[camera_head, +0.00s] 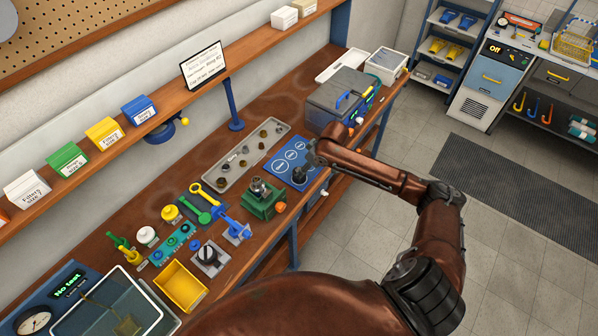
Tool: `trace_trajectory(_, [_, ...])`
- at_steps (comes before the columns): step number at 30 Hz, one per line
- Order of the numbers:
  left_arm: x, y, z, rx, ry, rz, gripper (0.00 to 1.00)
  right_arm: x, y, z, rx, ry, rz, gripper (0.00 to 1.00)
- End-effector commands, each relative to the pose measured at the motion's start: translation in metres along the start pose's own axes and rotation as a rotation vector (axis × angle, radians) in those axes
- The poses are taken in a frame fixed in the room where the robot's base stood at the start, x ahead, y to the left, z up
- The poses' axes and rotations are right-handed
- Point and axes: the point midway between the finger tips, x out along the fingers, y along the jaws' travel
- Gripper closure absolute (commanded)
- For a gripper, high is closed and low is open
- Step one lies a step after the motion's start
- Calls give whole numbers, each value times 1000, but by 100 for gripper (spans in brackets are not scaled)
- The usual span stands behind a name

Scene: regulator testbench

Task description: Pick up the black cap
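My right arm comes in from the right, and its end hangs over the blue mat (279,166) with white circles. The dark shape at its tip, my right gripper (300,175), is low over the mat's right part. It is too small and dark to tell whether the fingers are open, or whether a black cap is between or under them. A black round part (208,254) sits on a grey square plate at the front of the bench; I cannot tell if it is the cap. My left gripper is not in view.
A green block (264,205) holding a metal regulator stands left of the mat. A grey tray (232,180) with several small parts lies behind it. A yellow bin (181,286) is at the front, and a sign post (233,108) rises behind.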

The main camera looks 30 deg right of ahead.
Motion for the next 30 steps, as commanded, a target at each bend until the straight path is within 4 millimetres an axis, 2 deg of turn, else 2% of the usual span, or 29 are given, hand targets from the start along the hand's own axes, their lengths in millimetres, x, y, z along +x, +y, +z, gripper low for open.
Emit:
trace_trajectory(3, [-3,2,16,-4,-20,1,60,14,-5,-3,-4,0,-4,41])
trace_trajectory(6, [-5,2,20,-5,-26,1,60,30,-8,-3,-5,1,-4,41])
trace_trajectory(12, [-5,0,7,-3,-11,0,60,52,-6,-1,-5,1,-1,41])
trace_trajectory(20, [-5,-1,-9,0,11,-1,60,54,-5,0,-4,1,0,41])
trace_trajectory(30, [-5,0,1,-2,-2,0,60,53,-5,1,-3,1,0,64])
